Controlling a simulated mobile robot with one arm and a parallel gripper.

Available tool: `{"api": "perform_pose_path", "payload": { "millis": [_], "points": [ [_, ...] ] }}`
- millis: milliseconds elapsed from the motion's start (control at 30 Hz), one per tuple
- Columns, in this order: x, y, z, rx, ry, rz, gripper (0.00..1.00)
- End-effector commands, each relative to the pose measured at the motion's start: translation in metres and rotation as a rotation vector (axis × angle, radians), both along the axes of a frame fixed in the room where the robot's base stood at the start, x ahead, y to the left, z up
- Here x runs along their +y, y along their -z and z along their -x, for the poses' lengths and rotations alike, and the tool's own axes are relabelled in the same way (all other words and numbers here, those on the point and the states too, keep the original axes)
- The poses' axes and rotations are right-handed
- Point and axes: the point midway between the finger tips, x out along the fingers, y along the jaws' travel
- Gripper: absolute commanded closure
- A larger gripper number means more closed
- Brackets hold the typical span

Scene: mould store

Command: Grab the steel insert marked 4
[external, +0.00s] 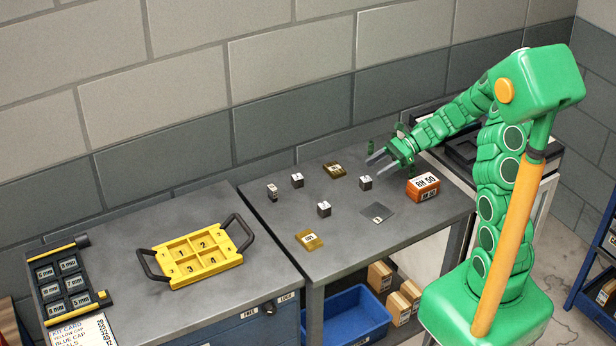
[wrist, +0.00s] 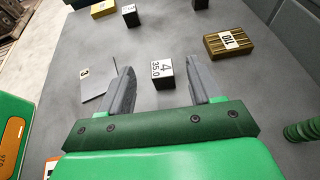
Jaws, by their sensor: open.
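The steel insert marked 4 (wrist: 162,75) is a small dark block with a white label reading 4 and 35.0 on top. In the wrist view it shows in the gap between my two fingers. In the external view the block nearest my fingers (external: 365,183) appears to be this insert, standing on the grey bench. My gripper (external: 374,159) is open and empty, and looks raised above the bench. In the wrist view the fingers of my gripper (wrist: 160,67) have gaps on both sides of the insert and do not seem to touch it.
Other dark blocks (external: 324,209) stand to the left. A thin plate marked 3 (external: 378,213) lies in front. An orange box (external: 423,188) stands right, a brass block (wrist: 230,42) behind. A yellow tray (external: 198,255) with numbered compartments sits on the left bench.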

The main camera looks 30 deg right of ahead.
Motion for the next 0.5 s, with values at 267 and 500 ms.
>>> {"api": "perform_pose_path", "payload": {
  "millis": [267, 500],
  "points": [
    [0.000, 0.022, 0.000, 0.002, -0.001, 0.000, 0.36],
    [0.009, 0.026, 0.000, 0.002, -0.002, -0.002, 0.36]
  ]
}}
